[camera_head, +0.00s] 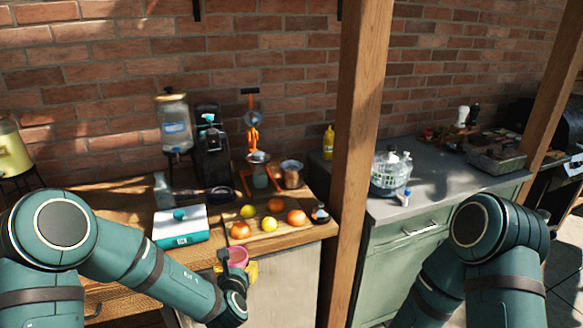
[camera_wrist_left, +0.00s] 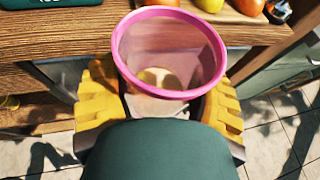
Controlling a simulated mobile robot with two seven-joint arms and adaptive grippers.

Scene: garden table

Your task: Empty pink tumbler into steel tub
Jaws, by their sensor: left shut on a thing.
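The pink tumbler (camera_head: 238,254) is in my left gripper (camera_head: 237,265), in front of the wooden counter's front edge. In the left wrist view the tumbler (camera_wrist_left: 170,50) stands between the yellow fingers of the gripper (camera_wrist_left: 163,95), its open rim up. A small yellowish-brown patch shows at its bottom; I cannot tell whether it is inside or seen through the wall. A grey metal tub (camera_head: 292,176), which looks like the steel tub, stands at the back right of the wooden counter; its inside is not clear. My right gripper is out of view.
A cutting board (camera_head: 262,238) with oranges and lemons lies between the tumbler and the tub. A teal-and-white box (camera_head: 181,227) is to its left. An orange press (camera_head: 254,140) stands beside the tub. A wooden post (camera_head: 356,150) rises right of the counter.

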